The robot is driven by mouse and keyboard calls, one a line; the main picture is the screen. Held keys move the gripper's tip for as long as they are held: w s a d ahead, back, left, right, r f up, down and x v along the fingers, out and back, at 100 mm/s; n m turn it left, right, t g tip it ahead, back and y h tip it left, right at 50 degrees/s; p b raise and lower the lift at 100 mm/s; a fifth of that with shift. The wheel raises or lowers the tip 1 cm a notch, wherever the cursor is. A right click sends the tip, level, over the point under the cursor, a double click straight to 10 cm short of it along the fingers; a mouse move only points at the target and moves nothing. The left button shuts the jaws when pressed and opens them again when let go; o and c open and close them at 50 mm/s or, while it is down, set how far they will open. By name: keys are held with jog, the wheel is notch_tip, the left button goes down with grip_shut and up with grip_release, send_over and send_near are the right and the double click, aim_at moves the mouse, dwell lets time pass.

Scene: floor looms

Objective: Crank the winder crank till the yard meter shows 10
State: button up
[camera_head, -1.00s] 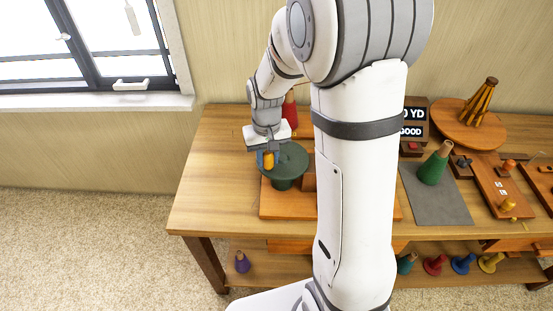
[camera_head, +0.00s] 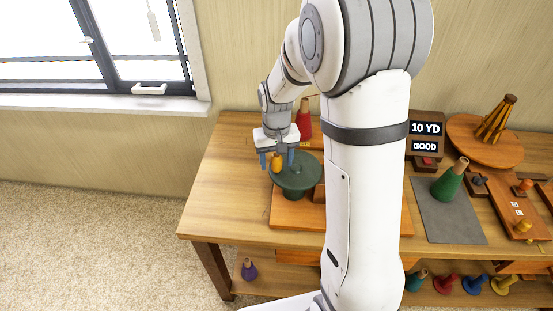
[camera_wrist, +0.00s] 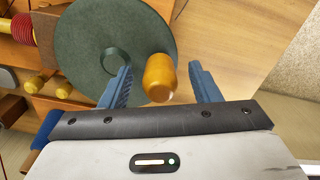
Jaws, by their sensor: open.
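The winder crank is a dark green disc (camera_head: 297,174) with an upright orange-yellow knob (camera_head: 277,163) near its rim. It stands on a wooden base at the left of the table. My gripper (camera_head: 277,161) is open, with its blue fingers on either side of the knob. In the wrist view the knob (camera_wrist: 160,78) sits between the spread fingers, with gaps on both sides. The yard meter (camera_head: 426,129) reads 10 YD, with GOOD on the sign below it.
A red cone (camera_head: 304,120) stands behind the disc. A green cone (camera_head: 449,181) stands on a grey mat (camera_head: 452,221) to the right. A wooden swift (camera_head: 487,138) is at the back right. My arm hides the table's middle.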

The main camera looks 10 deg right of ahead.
jog(key=shift+r+p, duration=2.4)
jog(key=shift+r, duration=1.1)
notch_tip(320, 180, up, 8)
jog(key=s+d+r+t, duration=0.1)
jog(key=s, duration=0.9)
jog(key=s+d+r+t, duration=0.1)
jog(key=s+r+t, duration=0.1)
jog(key=s, duration=0.8)
jog(key=shift+b, duration=0.45)
